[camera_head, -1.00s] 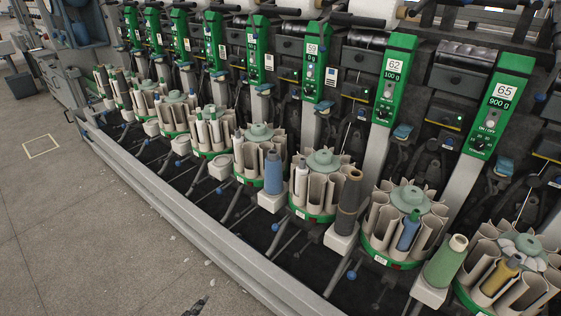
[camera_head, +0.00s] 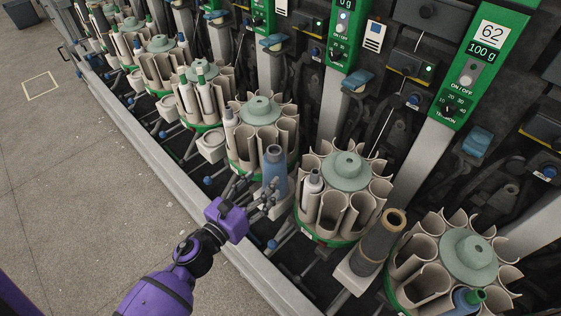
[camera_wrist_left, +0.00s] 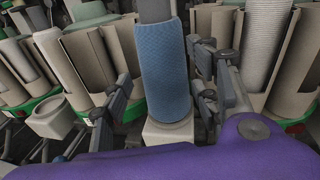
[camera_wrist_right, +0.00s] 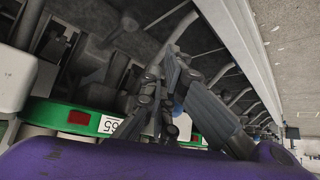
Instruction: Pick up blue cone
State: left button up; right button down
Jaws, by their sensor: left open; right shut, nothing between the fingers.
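The blue cone (camera_head: 273,170) stands upright on a pale holder in front of the carousels, near the middle of the head view. It also fills the centre of the left wrist view (camera_wrist_left: 163,75), on a square white block (camera_wrist_left: 168,132). My left gripper (camera_head: 262,196) is open, its fingers on either side of the cone's lower part in the left wrist view (camera_wrist_left: 160,105). Whether they touch the cone cannot be told. My right gripper (camera_wrist_right: 165,95) shows only in its own wrist view, shut and empty, near a green carousel rim (camera_wrist_right: 75,117).
Carousels with cream tubes and green bases (camera_head: 347,195) line the machine on both sides of the cone. A dark brown cone (camera_head: 378,243) stands further right. A grey rail (camera_head: 155,150) runs along the machine's front, with open floor (camera_head: 70,180) beyond it.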

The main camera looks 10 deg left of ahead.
aim_at(268, 174)
pick_arm(q)
jog(key=shift+s+d+r+m, duration=0.1)
jog(key=shift+s+r+m, duration=0.3)
jog(key=shift+s+m, duration=0.15)
jog(key=shift+w+d, duration=0.2)
jog(key=shift+w, duration=0.25)
jog(key=x, duration=0.2)
jog(key=p+x, duration=0.1)
jog(key=x, duration=0.2)
jog(key=shift+a+r+p, duration=0.15)
jog(key=shift+r+p, duration=0.05)
jog(key=shift+p, duration=0.1)
jog(key=shift+w+d+f, duration=0.15)
jog(key=shift+w, duration=0.25)
jog(key=shift+w+d+f, duration=0.15)
jog(key=shift+w, duration=0.4)
jog(key=c, duration=0.8)
pick_arm(e)
jog(key=shift+s+d+r, duration=0.1)
jog(key=shift+s+r, duration=0.15)
jog(key=shift+s, duration=0.3)
jog(key=shift+s+d+r, duration=0.1)
jog(key=shift+s+r, duration=0.1)
jog(key=shift+s, duration=0.35)
